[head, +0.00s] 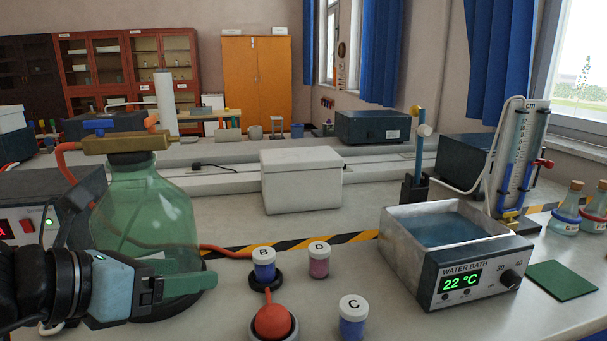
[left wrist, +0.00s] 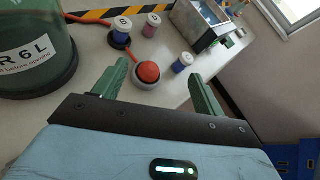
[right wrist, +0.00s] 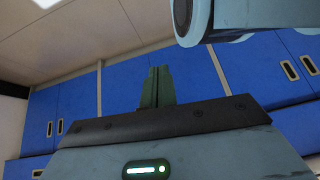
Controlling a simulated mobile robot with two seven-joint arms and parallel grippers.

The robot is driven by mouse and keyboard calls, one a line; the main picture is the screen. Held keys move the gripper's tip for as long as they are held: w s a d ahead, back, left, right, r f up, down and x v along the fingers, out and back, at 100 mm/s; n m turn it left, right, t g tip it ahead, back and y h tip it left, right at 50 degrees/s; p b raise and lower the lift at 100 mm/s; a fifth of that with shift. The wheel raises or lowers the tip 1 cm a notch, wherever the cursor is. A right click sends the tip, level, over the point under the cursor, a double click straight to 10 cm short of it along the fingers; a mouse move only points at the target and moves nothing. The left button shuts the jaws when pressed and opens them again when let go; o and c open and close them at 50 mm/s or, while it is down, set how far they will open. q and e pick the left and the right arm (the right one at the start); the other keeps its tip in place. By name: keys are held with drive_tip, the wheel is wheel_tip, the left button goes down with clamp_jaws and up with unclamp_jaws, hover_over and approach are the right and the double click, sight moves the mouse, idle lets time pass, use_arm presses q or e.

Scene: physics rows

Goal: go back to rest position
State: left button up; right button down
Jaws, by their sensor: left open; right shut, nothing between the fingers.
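My left gripper (head: 188,285) reaches in from the left in the head view, in front of the big green glass bottle (head: 145,215). In the left wrist view its two green fingers (left wrist: 158,92) are spread apart with nothing between them. Beyond the fingers lie a red rubber bulb (left wrist: 148,72) and the lidded jars. My right gripper (right wrist: 157,85) shows only in the right wrist view. Its fingers are together and empty, with blue cabinets and the ceiling behind them. It is out of the head view.
Jars B (head: 263,264), D (head: 319,260) and C (head: 352,318) stand around the red bulb (head: 273,321) on the bench. The water bath (head: 455,260) reads 22 °C, beside a green mat (head: 562,280). A white box (head: 301,180) stands behind. Red tubing runs from bottle to bulb.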

use_arm(q)
drive_tip(key=s+d+f+n+g+h+p, duration=0.35)
drive_tip(key=s+d+g+h+p, duration=0.2)
drive_tip(key=s+d+h, duration=0.35)
drive_tip(key=s+a+f+n+t+y+p, duration=0.2)
drive_tip(key=a+f+n+t+y+p, duration=0.35)
drive_tip(key=n, duration=0.85)
drive_tip(key=s+a+f+n+t+y+p, duration=0.2)
drive_tip(key=a+f+n+t+y, duration=0.6)
drive_tip(key=n, duration=0.7)
drive_tip(key=s+d+f+n+g+y+p, duration=0.1)
drive_tip(key=s+f+n+g+p, duration=0.2)
drive_tip(key=s+f, duration=1.2)
drive_tip(key=s+n+g, duration=0.3)
drive_tip(key=s+g, duration=0.1)
drive_tip(key=g, duration=0.2)
drive_tip(key=shift+f+p, duration=0.15)
drive_tip(key=shift+p, duration=0.25)
use_arm(e)
drive_tip(key=w+r+t, duration=0.1)
drive_tip(key=w+r, duration=0.1)
drive_tip(key=r, duration=0.7)
drive_tip(key=w+r+t, duration=0.1)
drive_tip(key=w+r, duration=0.2)
drive_tip(key=r, duration=0.6)
drive_tip(key=shift+w, duration=0.35)
use_arm(q)
drive_tip(key=shift+s+y, duration=0.1)
drive_tip(key=shift+y, duration=0.15)
